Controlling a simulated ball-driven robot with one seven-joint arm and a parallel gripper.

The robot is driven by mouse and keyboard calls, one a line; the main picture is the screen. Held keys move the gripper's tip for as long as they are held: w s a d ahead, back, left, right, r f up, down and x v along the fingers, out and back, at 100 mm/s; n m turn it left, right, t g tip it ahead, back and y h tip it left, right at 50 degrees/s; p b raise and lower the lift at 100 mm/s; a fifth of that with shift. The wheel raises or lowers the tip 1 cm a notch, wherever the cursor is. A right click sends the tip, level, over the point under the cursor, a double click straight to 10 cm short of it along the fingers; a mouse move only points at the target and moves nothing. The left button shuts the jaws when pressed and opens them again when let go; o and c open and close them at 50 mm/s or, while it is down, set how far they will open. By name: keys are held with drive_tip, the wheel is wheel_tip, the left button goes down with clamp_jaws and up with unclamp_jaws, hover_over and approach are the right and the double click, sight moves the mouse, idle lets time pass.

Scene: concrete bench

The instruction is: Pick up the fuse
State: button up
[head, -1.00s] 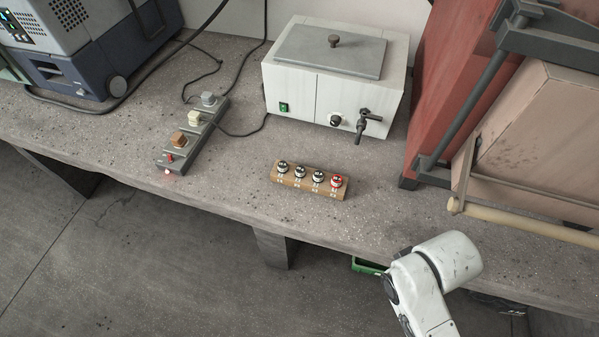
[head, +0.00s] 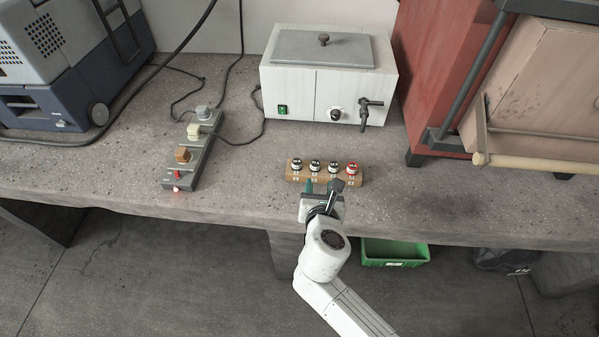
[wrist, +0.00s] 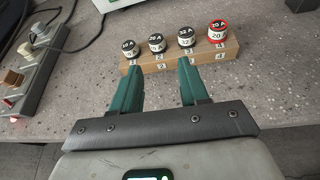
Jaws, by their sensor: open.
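Several black-topped fuses stand upright in a row in a wooden block (head: 293,178). From left to right there is a first white-banded fuse (wrist: 130,49), a second (wrist: 157,43), a third (wrist: 186,38) and a red-ringed one (wrist: 218,32) at the right end. The red-ringed fuse also shows in the head view (head: 352,168). Numbers are printed on the block's front face (wrist: 178,60). My gripper (wrist: 158,66) is open and empty, its green fingers pointing at the block's near side. In the head view my gripper (head: 322,187) covers part of the block's front.
A power strip (head: 193,160) with plugs lies to the left. A white bath with a tap (head: 317,90) stands behind the block. A red cabinet (head: 440,80) is at the right. A green crate (head: 395,253) sits below the bench edge. Bench right of the block is clear.

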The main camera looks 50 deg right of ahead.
sight(316, 166)
drive_tip(key=b+x, duration=0.1)
drive_tip(key=x, duration=0.9)
drive_tip(key=shift+w+d, duration=0.15)
drive_tip(key=shift+w, duration=0.3)
drive_tip(key=c, duration=0.7)
